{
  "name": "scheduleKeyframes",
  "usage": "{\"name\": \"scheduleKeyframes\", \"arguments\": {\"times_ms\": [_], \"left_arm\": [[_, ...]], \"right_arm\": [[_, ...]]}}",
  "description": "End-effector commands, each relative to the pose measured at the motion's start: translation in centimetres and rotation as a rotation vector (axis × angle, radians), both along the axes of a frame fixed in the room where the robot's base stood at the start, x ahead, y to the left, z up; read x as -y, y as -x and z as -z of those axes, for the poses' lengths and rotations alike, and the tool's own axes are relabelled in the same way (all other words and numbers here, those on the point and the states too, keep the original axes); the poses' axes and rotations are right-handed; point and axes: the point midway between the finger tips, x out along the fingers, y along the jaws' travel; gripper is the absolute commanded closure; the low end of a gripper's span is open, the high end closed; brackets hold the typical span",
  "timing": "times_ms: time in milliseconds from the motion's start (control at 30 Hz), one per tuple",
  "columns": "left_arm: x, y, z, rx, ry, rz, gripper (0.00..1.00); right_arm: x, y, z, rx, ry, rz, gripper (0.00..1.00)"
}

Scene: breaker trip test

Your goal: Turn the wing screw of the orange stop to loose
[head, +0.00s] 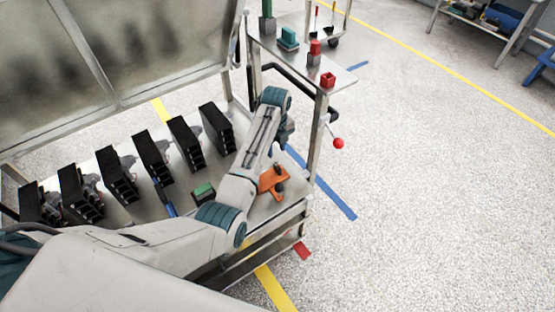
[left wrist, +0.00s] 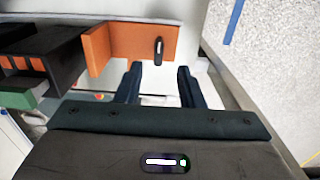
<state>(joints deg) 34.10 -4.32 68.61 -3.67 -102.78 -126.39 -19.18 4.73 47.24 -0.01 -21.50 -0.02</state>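The orange stop (head: 270,182) sits on the cart's metal top near its right end, partly hidden by my left arm. In the left wrist view the orange stop (left wrist: 125,42) is an angled orange piece beyond my fingers. Its dark wing screw (left wrist: 159,50) stands on its right part, with its long side running roughly up and down the picture. My left gripper (left wrist: 159,76) is open and empty, its two dark fingers apart just short of the wing screw. In the head view its fingers are hard to make out. My right gripper is in neither view.
Several black breakers (head: 153,158) stand in a row left of the stop. A green-topped block (head: 203,192) lies near my forearm. A small raised shelf (head: 335,77) carries red and green blocks. A red-knobbed lever (head: 338,143) sticks out right.

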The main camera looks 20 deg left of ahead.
Motion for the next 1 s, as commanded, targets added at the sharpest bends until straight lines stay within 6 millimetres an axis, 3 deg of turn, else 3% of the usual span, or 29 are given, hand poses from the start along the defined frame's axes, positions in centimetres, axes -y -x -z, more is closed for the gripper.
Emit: {"name": "scheduleKeyframes", "arguments": {"times_ms": [200, 400, 600, 867, 1000], "left_arm": [[0.0, 0.1, 4.4, -0.004, -0.001, -0.001, 0.65], [-0.1, 0.1, 7.4, -0.002, 0.0, -0.001, 0.65], [0.0, 0.1, 8.6, 0.0, 0.0, -0.001, 0.65], [0.0, 0.1, 8.7, 0.0, 0.0, -0.001, 0.65], [0.0, 0.1, 8.7, 0.0, 0.0, -0.001, 0.93]], "right_arm": [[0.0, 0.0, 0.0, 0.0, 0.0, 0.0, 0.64], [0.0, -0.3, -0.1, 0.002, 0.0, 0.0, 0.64], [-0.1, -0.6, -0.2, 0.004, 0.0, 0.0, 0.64], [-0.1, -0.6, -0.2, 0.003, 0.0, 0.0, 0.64], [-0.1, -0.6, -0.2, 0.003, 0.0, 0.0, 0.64]]}}
